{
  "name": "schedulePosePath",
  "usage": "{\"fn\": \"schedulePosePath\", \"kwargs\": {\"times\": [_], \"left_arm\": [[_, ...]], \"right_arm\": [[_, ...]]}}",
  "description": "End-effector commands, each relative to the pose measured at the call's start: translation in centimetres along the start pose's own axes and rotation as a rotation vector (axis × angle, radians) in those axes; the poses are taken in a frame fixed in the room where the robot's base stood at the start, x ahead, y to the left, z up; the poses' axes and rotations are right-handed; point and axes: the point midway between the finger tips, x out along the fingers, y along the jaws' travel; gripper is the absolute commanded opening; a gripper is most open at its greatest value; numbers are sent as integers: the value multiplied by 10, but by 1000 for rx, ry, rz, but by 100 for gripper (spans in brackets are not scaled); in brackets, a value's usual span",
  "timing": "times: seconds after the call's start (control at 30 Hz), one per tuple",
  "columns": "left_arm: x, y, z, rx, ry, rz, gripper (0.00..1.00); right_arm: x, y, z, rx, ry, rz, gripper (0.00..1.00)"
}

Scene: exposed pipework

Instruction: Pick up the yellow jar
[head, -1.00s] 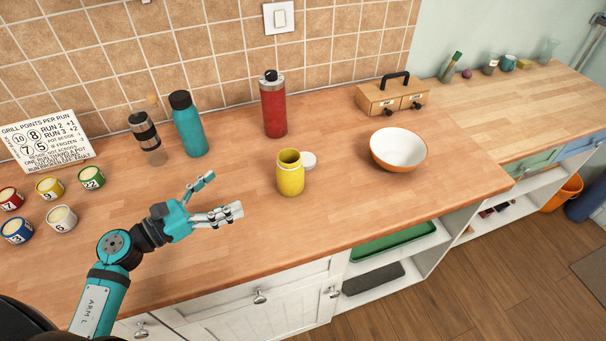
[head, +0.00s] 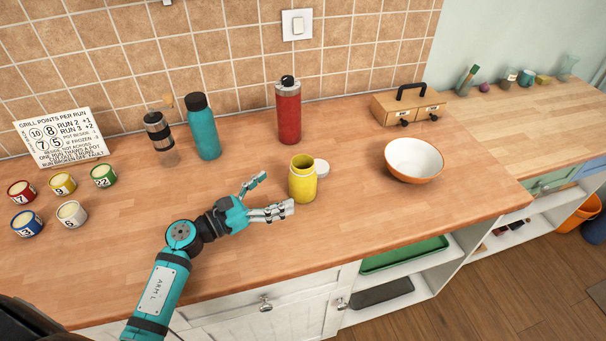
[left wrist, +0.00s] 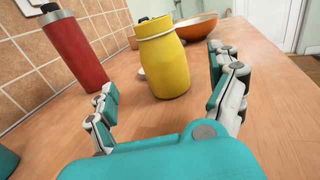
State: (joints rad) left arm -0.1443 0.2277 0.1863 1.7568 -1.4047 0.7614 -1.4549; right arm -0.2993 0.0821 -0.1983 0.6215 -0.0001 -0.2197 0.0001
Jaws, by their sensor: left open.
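The yellow jar (head: 302,180) stands upright and open-topped on the wooden counter in the head view. A white lid-like disc (head: 321,167) lies just behind it to the right. My left gripper (head: 275,195) is open and empty, just left of the jar, its fingers pointing toward it. In the left wrist view the jar (left wrist: 162,62) stands ahead, beyond and between the spread fingers of the gripper (left wrist: 172,95). My right gripper is not in view.
A red bottle (head: 288,112) stands behind the jar, and a teal bottle (head: 204,128) farther left. An orange-and-white bowl (head: 414,160) sits to the right. Several small numbered pots, such as the green one (head: 103,176), are at the left. The counter's front edge is near my arm.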

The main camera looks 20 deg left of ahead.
Motion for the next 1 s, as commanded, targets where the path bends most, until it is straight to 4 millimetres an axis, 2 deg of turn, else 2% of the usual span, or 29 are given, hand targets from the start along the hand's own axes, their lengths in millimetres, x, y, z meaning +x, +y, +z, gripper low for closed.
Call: {"fn": "schedulePosePath", "kwargs": {"times": [0.1, 0.33, 0.5, 0.6, 0.9, 0.93, 1.0], "left_arm": [[18, 0, 2, -3, -2, 1, 92], [33, -1, 2, -2, -1, 1, 92], [60, -4, 5, -5, -3, 0, 92], [72, -3, 2, -3, -1, 1, 92], [78, -4, -1, 0, 2, 0, 92], [78, -4, -1, 0, 1, 0, 90], [78, -3, -1, 0, 1, 0, 81]], "right_arm": [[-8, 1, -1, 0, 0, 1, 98], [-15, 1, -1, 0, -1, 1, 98], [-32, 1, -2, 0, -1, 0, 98], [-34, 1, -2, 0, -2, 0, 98], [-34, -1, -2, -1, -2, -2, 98], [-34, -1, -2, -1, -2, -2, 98], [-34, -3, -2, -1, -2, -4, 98]]}}
